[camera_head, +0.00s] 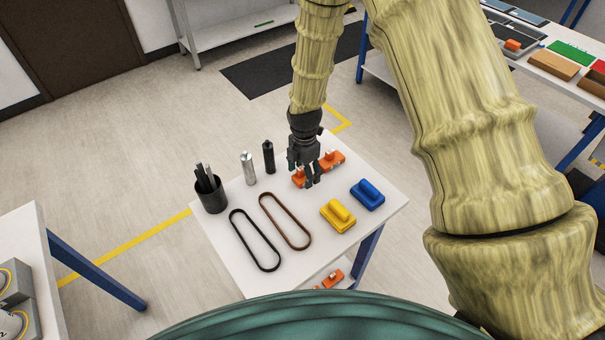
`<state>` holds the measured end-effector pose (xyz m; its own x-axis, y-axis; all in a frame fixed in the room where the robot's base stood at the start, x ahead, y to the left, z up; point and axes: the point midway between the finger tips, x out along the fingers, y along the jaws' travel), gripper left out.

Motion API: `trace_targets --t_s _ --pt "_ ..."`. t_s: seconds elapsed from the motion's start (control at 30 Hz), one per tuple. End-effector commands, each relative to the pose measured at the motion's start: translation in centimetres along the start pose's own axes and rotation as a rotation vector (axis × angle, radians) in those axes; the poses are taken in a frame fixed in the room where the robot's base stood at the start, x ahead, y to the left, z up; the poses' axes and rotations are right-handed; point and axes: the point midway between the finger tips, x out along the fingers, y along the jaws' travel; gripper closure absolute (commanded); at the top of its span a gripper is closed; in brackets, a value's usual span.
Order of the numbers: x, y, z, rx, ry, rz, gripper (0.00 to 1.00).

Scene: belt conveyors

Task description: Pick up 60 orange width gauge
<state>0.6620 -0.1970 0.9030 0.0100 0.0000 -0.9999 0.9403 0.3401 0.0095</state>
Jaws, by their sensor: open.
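Two orange gauges lie near the back right of the small white table (222,243). One orange gauge (298,180) is at the left, partly hidden by my gripper. The other orange gauge (333,160) is just to its right and a little farther back. I cannot read a number on either one. My gripper (312,180) points down over the left gauge with its fingers apart. It is empty, and I cannot tell whether a finger touches the gauge.
A yellow block (338,215) and a blue block (367,194) stand in front. Two belt loops, black (254,240) and brown (285,221), lie at the left. A black cup (211,195), a silver cylinder (248,168) and a black cylinder (268,157) stand behind them. More orange parts (333,279) show below the tabletop.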

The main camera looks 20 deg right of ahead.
Motion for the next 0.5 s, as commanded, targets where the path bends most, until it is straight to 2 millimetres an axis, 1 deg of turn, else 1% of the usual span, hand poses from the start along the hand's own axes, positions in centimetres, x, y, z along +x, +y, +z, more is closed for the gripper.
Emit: trace_targets --t_s 0.1,0.2,0.5 --pt "1.0 0.2 0.0 -0.001 0.001 -0.003 0.35" --pt "1.6 0.3 -0.1 -0.002 0.001 -0.004 0.35" --pt "1.7 0.2 0.0 -0.001 0.001 -0.003 0.35"
